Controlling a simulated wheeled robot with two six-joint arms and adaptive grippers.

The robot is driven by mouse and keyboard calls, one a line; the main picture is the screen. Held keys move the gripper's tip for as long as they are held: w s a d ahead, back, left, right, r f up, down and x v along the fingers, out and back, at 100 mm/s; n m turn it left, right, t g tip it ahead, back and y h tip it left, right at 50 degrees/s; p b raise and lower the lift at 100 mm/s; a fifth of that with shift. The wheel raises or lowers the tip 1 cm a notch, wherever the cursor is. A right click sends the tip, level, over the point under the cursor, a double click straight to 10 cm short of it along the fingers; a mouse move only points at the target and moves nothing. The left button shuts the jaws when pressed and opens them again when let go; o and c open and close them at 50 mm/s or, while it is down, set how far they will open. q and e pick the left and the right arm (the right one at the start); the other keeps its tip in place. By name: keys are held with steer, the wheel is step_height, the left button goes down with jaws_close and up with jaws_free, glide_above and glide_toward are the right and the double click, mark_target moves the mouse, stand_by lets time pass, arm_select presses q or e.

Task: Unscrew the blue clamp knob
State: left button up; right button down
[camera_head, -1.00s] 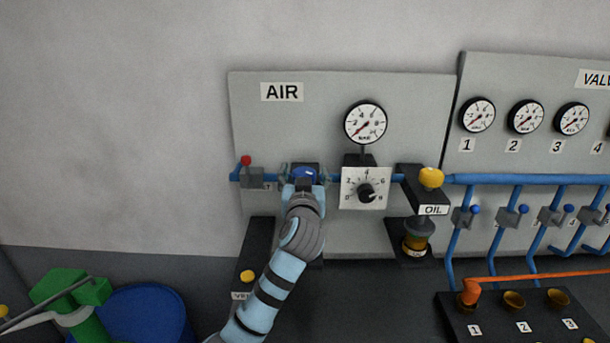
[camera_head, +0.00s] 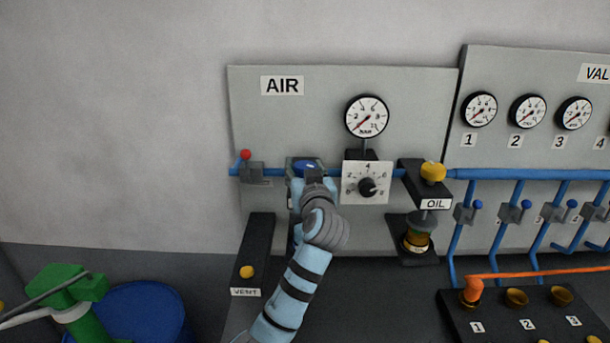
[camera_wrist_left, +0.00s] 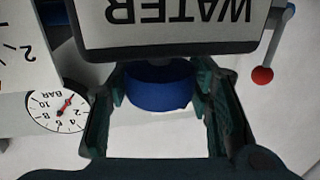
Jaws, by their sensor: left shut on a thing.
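The blue clamp knob (camera_head: 307,164) is a short round cap on a dark block on the blue pipe of the AIR panel. My left gripper (camera_head: 309,172) is at the knob, reaching up to it from below, and its wrist hides much of the block. In the left wrist view the blue knob (camera_wrist_left: 158,88) sits between the two dark green fingers, which are shut on its sides. Beyond it is a framed sign (camera_wrist_left: 180,28) reading WATER, upside down in that view. My right gripper is not in view.
Close right of the knob are a dial plate (camera_head: 366,184) and a pressure gauge (camera_head: 367,117). A red-tipped valve lever (camera_head: 246,156) stands to the left. The yellow-topped OIL unit (camera_head: 433,172) is farther right. A black VENT stand (camera_head: 256,240) is below left.

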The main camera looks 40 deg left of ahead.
arm_select(q)
steer(key=n+g+y+b, duration=0.1)
steer(key=g+b, duration=0.1)
steer(key=n+g+y+b, duration=0.1)
steer(key=n+g+b, duration=0.1)
steer(key=n+g+y+b, duration=0.1)
steer(key=g+b, duration=0.1)
steer(key=shift+f+n+y, duration=0.3)
steer(key=shift+n+y, duration=0.1)
steer(key=shift+r+n+g+y+b, duration=0.2)
steer(key=shift+n+g+y+b, duration=0.2)
steer(key=shift+n+g+b, duration=1.05)
steer(key=shift+m+g+p, duration=0.25)
steer(key=shift+g+p, duration=0.15)
steer(key=shift+g, duration=0.15)
steer(key=o, duration=1.2)
steer(key=d, duration=0.4)
steer(key=s+d, duration=0.1)
steer(key=d, duration=0.6)
steer(key=shift+s+d, duration=0.15)
steer(key=shift+d, duration=0.25)
